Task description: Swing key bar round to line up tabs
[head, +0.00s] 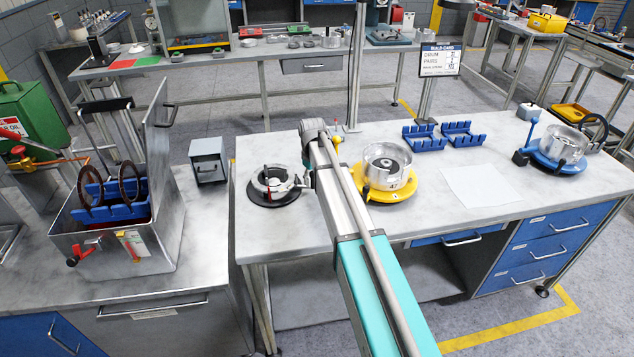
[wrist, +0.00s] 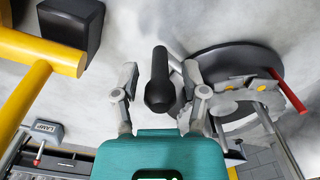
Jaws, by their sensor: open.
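My gripper (wrist: 160,72) is open in the wrist view, with one finger on each side of a black round-ended handle (wrist: 159,86). A gap shows on both sides of the handle. I cannot tell whether this handle belongs to the key bar. To its right is a metal fixture (wrist: 232,118) with yellow marks and a red-tipped lever, on a round black base (wrist: 238,58). In the head view the metal fixture (head: 270,180) sits on its black base (head: 274,200) at the bench's left, beside my arm. My fingers are hidden there, and no tabs can be made out.
A yellow turntable (head: 388,194) with a metal drum (head: 388,163) stands just right of my arm. A blue turntable (head: 548,163) with another drum is far right. Blue racks (head: 440,135) and a white sheet (head: 480,186) lie between. A yellow bar (wrist: 40,62) is left in the wrist view.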

